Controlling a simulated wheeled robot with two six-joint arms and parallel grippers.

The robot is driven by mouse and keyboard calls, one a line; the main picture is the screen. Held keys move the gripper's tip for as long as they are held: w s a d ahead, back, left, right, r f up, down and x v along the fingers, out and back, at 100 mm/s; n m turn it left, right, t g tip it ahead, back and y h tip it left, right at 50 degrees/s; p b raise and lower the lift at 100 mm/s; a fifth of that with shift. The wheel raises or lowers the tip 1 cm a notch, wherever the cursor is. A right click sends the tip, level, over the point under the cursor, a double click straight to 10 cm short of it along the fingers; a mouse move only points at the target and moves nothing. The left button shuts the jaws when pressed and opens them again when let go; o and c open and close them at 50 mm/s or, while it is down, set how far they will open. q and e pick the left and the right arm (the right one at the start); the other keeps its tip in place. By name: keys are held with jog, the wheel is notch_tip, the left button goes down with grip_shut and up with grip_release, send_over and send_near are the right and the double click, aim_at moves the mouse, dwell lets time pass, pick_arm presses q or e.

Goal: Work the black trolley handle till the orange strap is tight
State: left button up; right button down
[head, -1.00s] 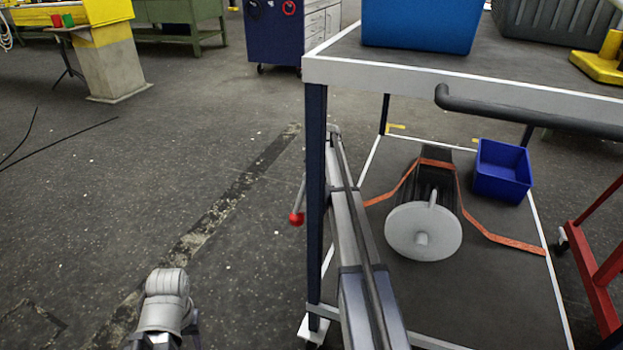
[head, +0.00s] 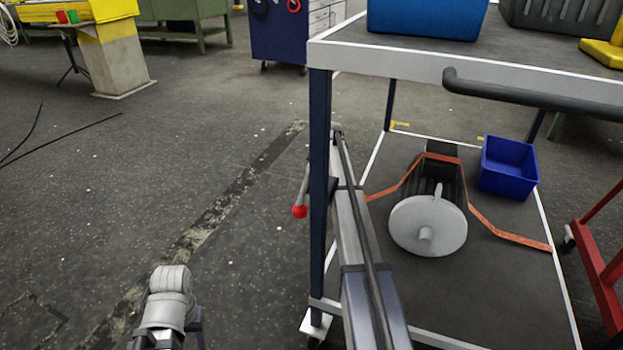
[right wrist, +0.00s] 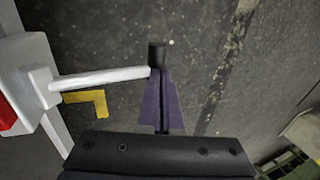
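The orange strap (head: 510,234) runs over a dark block with a pale round disc (head: 428,226) on the trolley's lower shelf. It hangs in bent spans to both sides. In the right wrist view a pale crank arm (right wrist: 98,79) ends in the black handle (right wrist: 156,54). My right gripper (right wrist: 160,85) is at this end, its purple fingers close together around the handle's lower part, with the black top showing past the tips. In the head view the right gripper and the handle are hidden.
The trolley's near post (head: 319,190) stands beside my right arm. A lever with a red knob (head: 300,211) is by this post. A dark push bar (head: 530,96) juts from the upper shelf. A blue bin (head: 508,168) sits on the lower shelf.

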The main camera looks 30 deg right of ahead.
jog(key=shift+w+a, duration=0.1)
jog(key=shift+a, duration=0.1)
jog(key=shift+r+p, duration=0.65)
jog(key=shift+p, duration=0.25)
jog(key=w+a+p+v, duration=0.1)
jog(key=w+p+v, duration=0.1)
jog(key=p+v, duration=1)
jog(key=shift+r+p, duration=0.3)
jog(key=shift+r, duration=0.4)
jog(key=shift+s, duration=0.1)
jog(key=s+d+r+t+y+p, duration=0.2)
jog(key=s+d+r+p, duration=0.3)
jog(key=s+d+r, duration=0.2)
jog(key=shift+s+r, duration=0.4)
jog(key=shift+s, duration=0.2)
jog(key=shift+f, duration=0.1)
